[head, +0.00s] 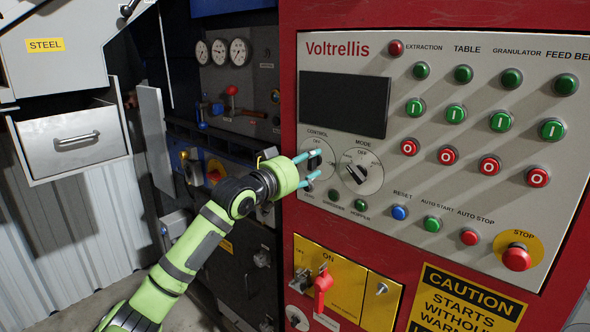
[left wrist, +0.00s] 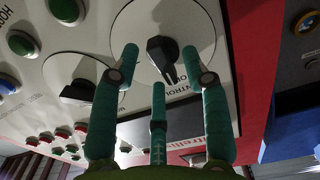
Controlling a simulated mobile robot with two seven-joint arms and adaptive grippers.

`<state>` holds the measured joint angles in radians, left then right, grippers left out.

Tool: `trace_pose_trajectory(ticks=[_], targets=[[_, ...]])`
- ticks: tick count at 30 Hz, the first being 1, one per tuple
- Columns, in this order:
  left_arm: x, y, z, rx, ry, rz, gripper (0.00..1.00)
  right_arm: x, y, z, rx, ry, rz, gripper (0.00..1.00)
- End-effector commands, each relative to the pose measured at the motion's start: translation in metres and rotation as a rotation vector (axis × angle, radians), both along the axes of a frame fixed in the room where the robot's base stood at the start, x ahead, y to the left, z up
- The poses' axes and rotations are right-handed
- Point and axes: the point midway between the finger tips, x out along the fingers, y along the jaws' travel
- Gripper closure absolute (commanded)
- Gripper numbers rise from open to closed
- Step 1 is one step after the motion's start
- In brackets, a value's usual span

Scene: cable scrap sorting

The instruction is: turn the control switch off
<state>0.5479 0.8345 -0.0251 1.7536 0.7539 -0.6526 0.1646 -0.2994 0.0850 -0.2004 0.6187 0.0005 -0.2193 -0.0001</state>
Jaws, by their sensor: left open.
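The control switch (head: 314,161) is a dark knob on a round pale plate on the grey panel, under the CONTROL label and left of the MODE switch. In the head view my left gripper (head: 313,169) is at it, with teal fingers partly covering the plate. In the left wrist view the knob (left wrist: 163,54) stands between the open fingers of my gripper (left wrist: 165,70), apart from them as far as I can see. Its narrow end points down in that view, toward the CONTROL lettering; the exact position mark is hard to read. My right gripper is in neither view.
The MODE switch (head: 358,174) sits close to the right of my gripper; it also shows in the wrist view (left wrist: 80,91). Several push buttons and a red STOP button (head: 516,258) are on the panel. A yellow plate (head: 348,293) with a red switch lies below.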

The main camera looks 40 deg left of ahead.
Motion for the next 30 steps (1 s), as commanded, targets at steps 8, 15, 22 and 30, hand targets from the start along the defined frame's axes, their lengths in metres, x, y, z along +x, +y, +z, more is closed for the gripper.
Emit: trace_pose_trajectory(ticks=[8, 15, 22, 30], targets=[[-0.041, 0.004, -0.002, 0.003, 0.004, 0.001, 0.54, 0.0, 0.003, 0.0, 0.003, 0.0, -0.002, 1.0], [-0.08, 0.006, -0.002, 0.003, 0.004, 0.0, 0.54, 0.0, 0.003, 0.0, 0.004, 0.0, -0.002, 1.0], [-0.106, 0.008, -0.001, 0.0, 0.003, 0.0, 0.54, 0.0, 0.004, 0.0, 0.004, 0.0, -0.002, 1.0], [-0.115, 0.009, 0.0, 0.001, 0.001, -0.001, 0.54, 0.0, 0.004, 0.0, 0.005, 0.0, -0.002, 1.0]])
